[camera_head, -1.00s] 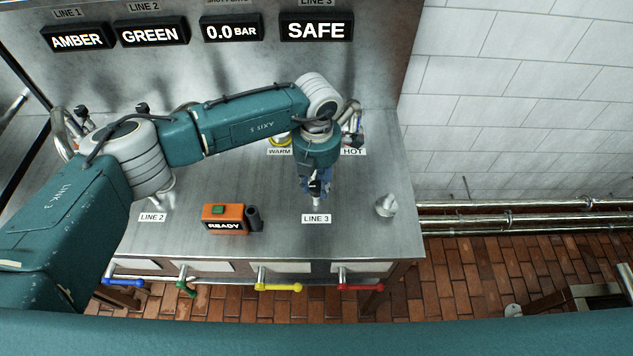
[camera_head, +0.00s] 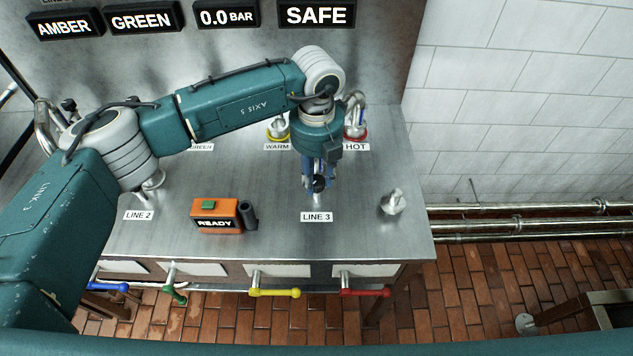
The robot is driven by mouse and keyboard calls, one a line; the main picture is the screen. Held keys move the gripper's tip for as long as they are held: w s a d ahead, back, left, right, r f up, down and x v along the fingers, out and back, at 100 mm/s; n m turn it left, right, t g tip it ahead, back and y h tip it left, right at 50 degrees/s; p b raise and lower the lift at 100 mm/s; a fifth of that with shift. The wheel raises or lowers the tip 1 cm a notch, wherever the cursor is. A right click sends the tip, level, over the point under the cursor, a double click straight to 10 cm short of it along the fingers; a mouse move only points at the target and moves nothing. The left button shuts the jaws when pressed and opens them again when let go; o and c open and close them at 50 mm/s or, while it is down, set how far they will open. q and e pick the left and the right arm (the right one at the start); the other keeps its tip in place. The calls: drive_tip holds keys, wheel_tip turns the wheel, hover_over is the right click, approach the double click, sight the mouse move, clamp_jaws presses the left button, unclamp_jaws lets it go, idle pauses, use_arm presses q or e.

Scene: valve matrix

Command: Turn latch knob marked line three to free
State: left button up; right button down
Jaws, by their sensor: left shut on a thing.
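The label LINE 3 (camera_head: 317,217) is on the steel bench top. Just behind it stands the line three latch knob (camera_head: 317,199), of which only a small silvery part shows. My left gripper (camera_head: 319,184) comes down on it from above and is shut on it; the fingers and wrist hide most of the knob, so its pointing direction cannot be told. The display above the bench reads SAFE (camera_head: 316,14). My right gripper is not in view.
An orange box marked READY (camera_head: 215,216) stands left of the label. A silver knob (camera_head: 392,202) is to the right, and the line two knob (camera_head: 153,181) to the left. WARM (camera_head: 277,147) and HOT (camera_head: 356,147) fittings stand behind. Coloured levers line the front edge.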

sight(317, 180)
use_arm(q)
drive_tip(key=n+b, duration=0.3)
drive_tip(key=n, duration=0.1)
drive_tip(key=shift+w+n, duration=0.15)
drive_tip(key=shift+n, duration=0.15)
drive_tip(key=shift+r+n+b, duration=0.15)
drive_tip(key=shift+n+b, duration=1.05)
drive_tip(key=shift+n, duration=0.6)
drive_tip(key=shift+r, duration=0.1)
drive_tip(key=o, duration=1.2)
drive_tip(key=shift+c, duration=0.2)
wheel_tip(317, 180, up, 12)
